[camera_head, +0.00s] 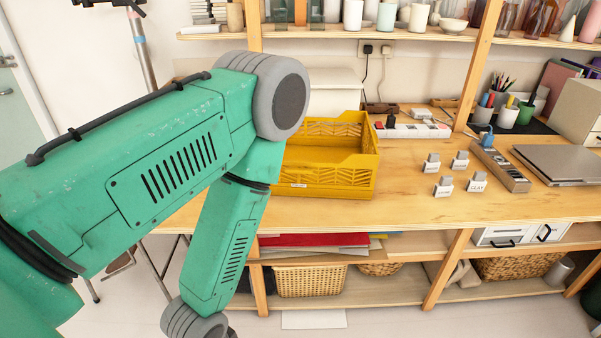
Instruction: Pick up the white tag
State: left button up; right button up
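Several small white tags with grey tops stand in a cluster on the wooden table, right of centre: a back left tag (432,166), a back right tag (460,163), a front left tag (444,190) and a front right tag (478,185). The front right one bears dark lettering that looks like "CLAY"; the print on the others is too small to read. My green left arm comes in from the left and bends down in front of the table's left part, well away from the tags. Neither gripper is in view.
A yellow crate (325,190) stands left of the tags, partly behind my arm. A long grey holder (500,168), a laptop (565,163) and pen cups (508,117) are to the right. A white power strip (412,131) lies behind. The table (400,210) is clear in front of the tags.

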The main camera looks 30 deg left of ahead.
aim_at(461, 162)
jog(key=i+l+u, duration=0.1)
jog(key=u, duration=0.3)
jog(key=i+l+u, duration=0.1)
jog(key=u, duration=0.3)
jog(key=i+l+u, duration=0.1)
jog(key=l+u, duration=0.15)
jog(key=u, duration=0.15)
